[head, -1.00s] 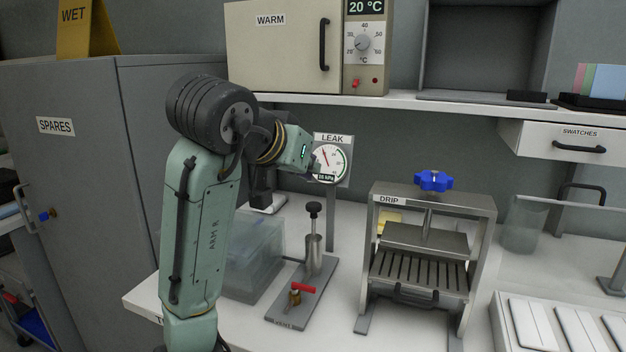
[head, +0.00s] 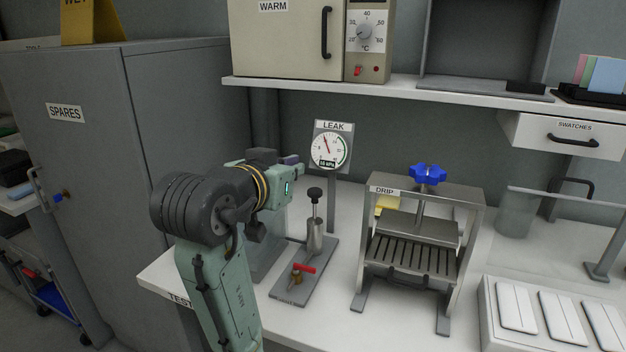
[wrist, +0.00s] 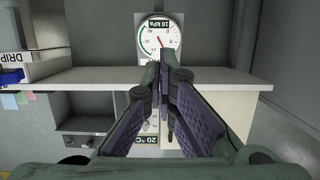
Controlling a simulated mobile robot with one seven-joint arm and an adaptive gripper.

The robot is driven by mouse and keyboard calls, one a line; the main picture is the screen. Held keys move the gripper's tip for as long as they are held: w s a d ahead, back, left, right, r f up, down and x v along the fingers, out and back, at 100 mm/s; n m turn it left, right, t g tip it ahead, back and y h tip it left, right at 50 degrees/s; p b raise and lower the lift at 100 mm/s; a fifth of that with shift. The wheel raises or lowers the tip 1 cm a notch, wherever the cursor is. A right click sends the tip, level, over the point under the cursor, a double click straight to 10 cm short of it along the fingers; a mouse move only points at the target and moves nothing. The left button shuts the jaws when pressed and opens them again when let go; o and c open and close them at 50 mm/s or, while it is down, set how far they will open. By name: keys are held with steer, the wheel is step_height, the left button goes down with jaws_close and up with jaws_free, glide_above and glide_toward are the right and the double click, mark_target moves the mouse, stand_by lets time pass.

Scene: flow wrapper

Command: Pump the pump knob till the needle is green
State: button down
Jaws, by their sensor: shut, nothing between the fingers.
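The pump knob (head: 315,194) is a black round knob on a thin raised rod above a metal cylinder (head: 315,235). The LEAK gauge (head: 330,148) stands behind it on a post. Its red needle points up and left, off the green arc on the right side of the dial. The gauge also shows in the wrist view (wrist: 158,38), with a readout that looks like 16 kPa. My gripper (head: 303,167) is shut and empty, above and left of the knob, not touching it. Its purple-padded fingers (wrist: 164,62) meet at the tips in the wrist view, where the knob is not seen.
A red-handled valve (head: 303,268) sits on the pump's base plate, in front of the cylinder. The DRIP press (head: 425,205) with a blue handwheel stands to the right. A clear box (head: 268,255) is partly hidden behind my arm. The shelf (head: 400,92) runs above.

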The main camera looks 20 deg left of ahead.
steer(key=p, duration=0.3)
glide_above(315, 196)
step_height(315, 196, down, 2)
steer(key=f, duration=0.4)
steer(key=shift+s+a+f+p, duration=0.15)
steer(key=shift+s+f+p, duration=0.05)
steer(key=shift+p, duration=0.2)
